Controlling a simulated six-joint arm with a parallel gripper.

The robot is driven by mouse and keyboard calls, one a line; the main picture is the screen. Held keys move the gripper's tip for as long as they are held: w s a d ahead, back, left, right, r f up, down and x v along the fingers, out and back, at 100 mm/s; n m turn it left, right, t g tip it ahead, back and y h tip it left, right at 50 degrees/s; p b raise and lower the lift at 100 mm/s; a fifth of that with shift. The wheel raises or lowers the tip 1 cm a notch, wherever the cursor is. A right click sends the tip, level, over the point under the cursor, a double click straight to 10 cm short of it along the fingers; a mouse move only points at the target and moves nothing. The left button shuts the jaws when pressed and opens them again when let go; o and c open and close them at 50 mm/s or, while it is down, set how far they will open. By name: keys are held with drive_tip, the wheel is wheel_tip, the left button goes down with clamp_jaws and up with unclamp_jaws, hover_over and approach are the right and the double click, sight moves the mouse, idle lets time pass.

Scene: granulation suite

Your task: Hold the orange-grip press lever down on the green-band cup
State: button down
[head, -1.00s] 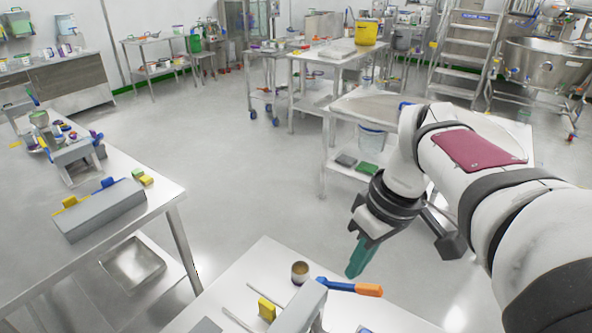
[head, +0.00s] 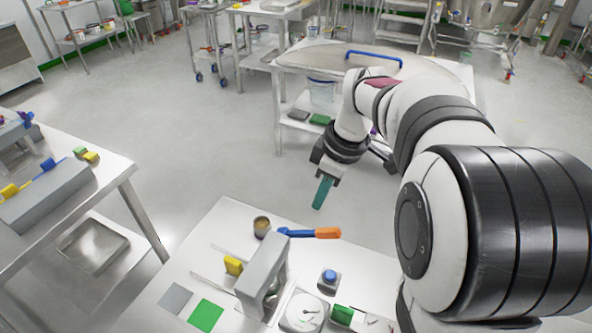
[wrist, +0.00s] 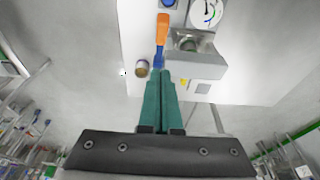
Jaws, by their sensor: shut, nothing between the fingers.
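The press lever has a blue arm (head: 298,233) and an orange grip (head: 327,233); it extends right from the grey press frame (head: 262,272). In the wrist view its orange grip (wrist: 163,27) lies beyond my fingertips. My gripper (head: 319,207) has teal fingers, shut and empty, and appears above and behind the lever; contact is not visible. A cup-like thing (wrist: 188,43) shows by the press in the wrist view; I cannot make out a green band. A brown open-topped cup (head: 262,226) stands beside the lever's blue end.
A yellow block (head: 233,265) sits by the press. A green square (head: 206,315) and grey square (head: 175,298) lie on the bench. A dial (head: 303,311), a blue button (head: 329,276) and a green block (head: 342,314) are at right. Floor lies open behind the bench.

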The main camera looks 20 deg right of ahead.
sight(339, 232)
drive_tip(key=f, duration=0.3)
drive_tip(key=s+f, duration=0.1)
drive_tip(key=f, duration=0.1)
drive_tip(key=shift+d+f, duration=0.15)
drive_tip(key=shift+d, duration=0.25)
drive_tip(key=shift+d+f, duration=0.15)
drive_tip(key=shift+f, duration=0.2)
drive_tip(key=shift+s+d, duration=0.1)
drive_tip(key=shift+s, duration=0.05)
drive_tip(key=shift+s+d+f+t+y, duration=0.25)
drive_tip(key=shift+f+t+y, duration=0.15)
drive_tip(key=shift+s+d+f+t+y, duration=0.3)
drive_tip(key=shift+f+t+y, duration=0.05)
drive_tip(key=shift+f, duration=0.2)
drive_tip(key=shift+s+d+f+t+y, duration=0.3)
drive_tip(key=shift+f+t+y, duration=0.05)
drive_tip(key=shift+f, duration=0.2)
wheel_tip(339, 232, down, 7)
drive_tip(key=s+d, duration=0.1)
drive_tip(key=shift+s+d+r, duration=0.2)
drive_tip(key=shift+s+d, duration=0.05)
drive_tip(key=shift+s, duration=0.1)
drive_tip(key=shift+w+a, duration=0.1)
idle(1.4)
